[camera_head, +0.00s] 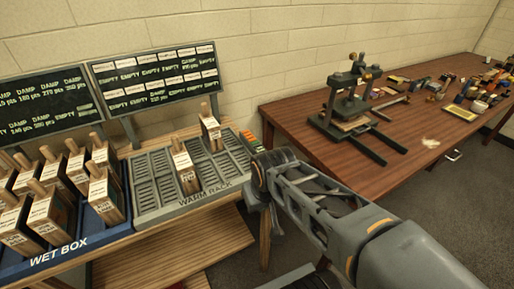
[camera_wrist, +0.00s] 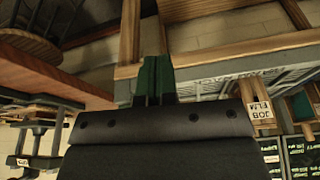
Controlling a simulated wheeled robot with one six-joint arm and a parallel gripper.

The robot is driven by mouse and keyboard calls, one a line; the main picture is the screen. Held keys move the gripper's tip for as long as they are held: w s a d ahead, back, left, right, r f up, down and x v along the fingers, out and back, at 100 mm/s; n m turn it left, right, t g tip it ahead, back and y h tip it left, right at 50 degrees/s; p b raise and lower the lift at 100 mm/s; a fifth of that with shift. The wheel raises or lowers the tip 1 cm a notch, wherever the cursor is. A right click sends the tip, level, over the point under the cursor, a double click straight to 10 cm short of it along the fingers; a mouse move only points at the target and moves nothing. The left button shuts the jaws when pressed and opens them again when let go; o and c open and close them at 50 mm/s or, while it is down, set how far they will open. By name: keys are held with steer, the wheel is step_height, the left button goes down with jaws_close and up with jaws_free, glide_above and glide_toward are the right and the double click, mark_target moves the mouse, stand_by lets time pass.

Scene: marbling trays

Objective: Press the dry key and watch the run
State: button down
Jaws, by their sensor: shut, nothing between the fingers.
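A small key panel (camera_head: 250,142) with red, orange and green keys sits at the right end of the warm rack (camera_head: 150,213). Which key is the dry key is too small to read. My gripper (camera_wrist: 155,70) is shut and empty, its two green fingers together in the wrist view. In the head view my arm reaches in from the lower right, and its end is beside the rack's right front corner, below the panel. The fingertips are hard to make out there. Two handled wooden blocks stand in the rack, one at the back (camera_head: 211,132), one nearer (camera_head: 186,170).
A blue wet box (camera_head: 95,238) at left holds several handled blocks. Behind stand a status board reading mostly EMPTY (camera_head: 155,78) and a left board reading DAMP (camera_head: 40,103). A wooden table (camera_head: 300,115) at right carries a press (camera_head: 350,110) and scattered small items.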

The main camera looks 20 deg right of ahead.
steer(key=w+d+r+g+p, duration=0.1)
steer(key=w+d+r+p, duration=0.2)
steer(key=w+r, duration=0.5)
steer(key=w+d+r+n+g+p, duration=0.1)
steer(key=w+d+r+g+p, duration=0.1)
steer(key=w+d+r, duration=0.4)
steer(key=w+r+p, duration=0.1)
steer(key=w+r, duration=0.1)
steer(key=w, duration=0.1)
steer(key=shift+w+d, duration=0.15)
steer(key=shift+w, duration=0.2)
step_height(320, 180, down, 14)
